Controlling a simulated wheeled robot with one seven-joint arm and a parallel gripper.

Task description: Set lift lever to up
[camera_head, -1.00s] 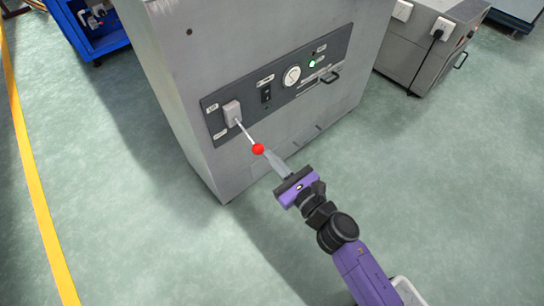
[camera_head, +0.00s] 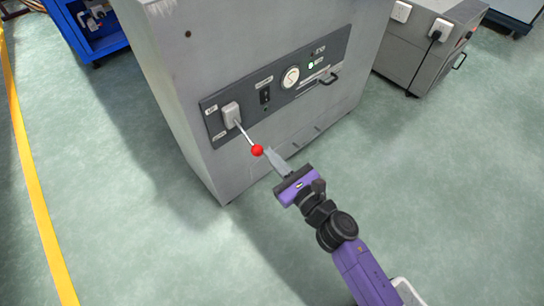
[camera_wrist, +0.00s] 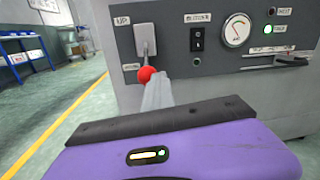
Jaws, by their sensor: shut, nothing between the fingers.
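The lift lever is a thin metal rod with a red ball knob (camera_head: 257,150). It comes out of a pale grey block (camera_head: 231,114) at the left end of the dark control panel (camera_head: 216,124) and slants down and outward. The red knob also shows in the wrist view (camera_wrist: 147,75), below the block, with a label reading "UP" above. My gripper (camera_head: 270,153) is shut and empty. Its fingertips are right at the knob, just to its lower right in the head view; I cannot tell whether they touch it. In the wrist view the fingers cover the knob's lower edge.
The panel also carries a black switch (camera_head: 265,96), a round gauge (camera_head: 291,77), a lit green lamp (camera_head: 311,65) and a black handle (camera_head: 329,78). A grey cabinet (camera_head: 425,50) stands at the right and a blue cart (camera_head: 92,28) at the upper left. The floor around is clear.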

